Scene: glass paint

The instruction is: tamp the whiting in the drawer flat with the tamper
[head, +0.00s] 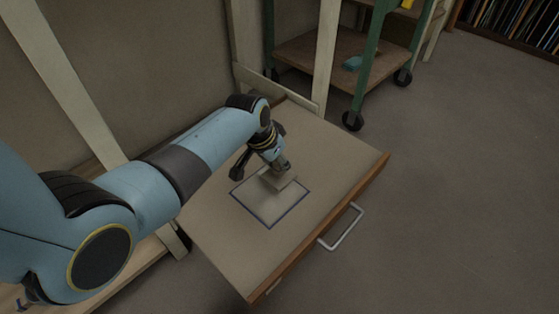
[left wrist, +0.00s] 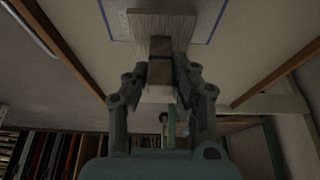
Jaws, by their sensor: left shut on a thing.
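My left gripper (head: 279,167) reaches down over the pulled-out wooden drawer (head: 371,179) and is shut on the handle of the tamper (head: 284,183). In the left wrist view the tamper's brown handle stands between the fingers, with its pale, flat plate (left wrist: 160,22) beyond them. The drawer holds pale, flat-looking whiting (head: 330,160). A blue square outline (head: 288,211) marks a patch near its middle. The tamper plate is at the far corner of this outline. I cannot tell whether it touches the whiting. My right gripper is not in view.
A metal pull handle (head: 341,227) sticks out from the drawer front. A green wheeled cart (head: 370,75) with a blue item on its shelf (head: 318,52) stands behind. Pale wooden posts (head: 327,55) rise beside the drawer. The floor at right is clear.

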